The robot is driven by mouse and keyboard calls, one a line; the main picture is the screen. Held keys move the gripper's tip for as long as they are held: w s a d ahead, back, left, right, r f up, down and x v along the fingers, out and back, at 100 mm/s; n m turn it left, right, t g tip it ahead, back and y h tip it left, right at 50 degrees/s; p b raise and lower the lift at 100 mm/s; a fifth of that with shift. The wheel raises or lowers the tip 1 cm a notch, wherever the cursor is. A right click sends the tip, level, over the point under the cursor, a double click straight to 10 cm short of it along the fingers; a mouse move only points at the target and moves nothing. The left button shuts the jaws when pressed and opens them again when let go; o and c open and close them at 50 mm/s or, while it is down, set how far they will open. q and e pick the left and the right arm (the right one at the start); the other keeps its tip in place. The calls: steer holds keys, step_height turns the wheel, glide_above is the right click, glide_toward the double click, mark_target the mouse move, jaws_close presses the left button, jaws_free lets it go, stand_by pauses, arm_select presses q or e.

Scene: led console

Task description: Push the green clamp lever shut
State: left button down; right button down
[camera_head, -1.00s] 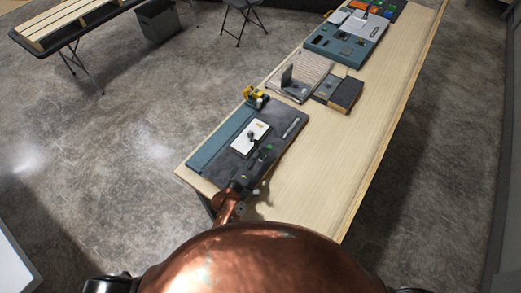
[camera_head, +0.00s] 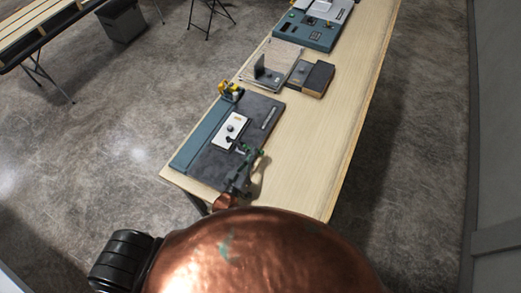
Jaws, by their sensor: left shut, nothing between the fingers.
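The small green clamp lever (camera_head: 243,147) is at the near right corner of a white plate (camera_head: 227,141) on the dark mat. My left gripper (camera_head: 255,155) is shut and empty, low over the near right part of the mat, right beside the lever. It hides part of the clamp. Whether the fingers touch the lever, and how far the lever is tilted, is too small to tell. My right gripper is not in view.
The dark mat (camera_head: 262,104) lies at the near end of the wooden table (camera_head: 300,140). A yellow device (camera_head: 229,90) stands at its far left corner. Beyond are papers (camera_head: 283,55), a dark box (camera_head: 316,79) and a blue-grey console (camera_head: 318,37). The table's right side is clear.

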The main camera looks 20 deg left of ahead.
arm_select(q)
steer(key=shift+d+f, duration=0.25)
steer(key=shift+f, duration=0.2)
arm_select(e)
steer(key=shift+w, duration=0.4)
arm_select(q)
steer(key=shift+d+f, duration=0.1)
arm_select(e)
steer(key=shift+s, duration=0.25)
arm_select(q)
steer(key=shift+s, duration=0.1)
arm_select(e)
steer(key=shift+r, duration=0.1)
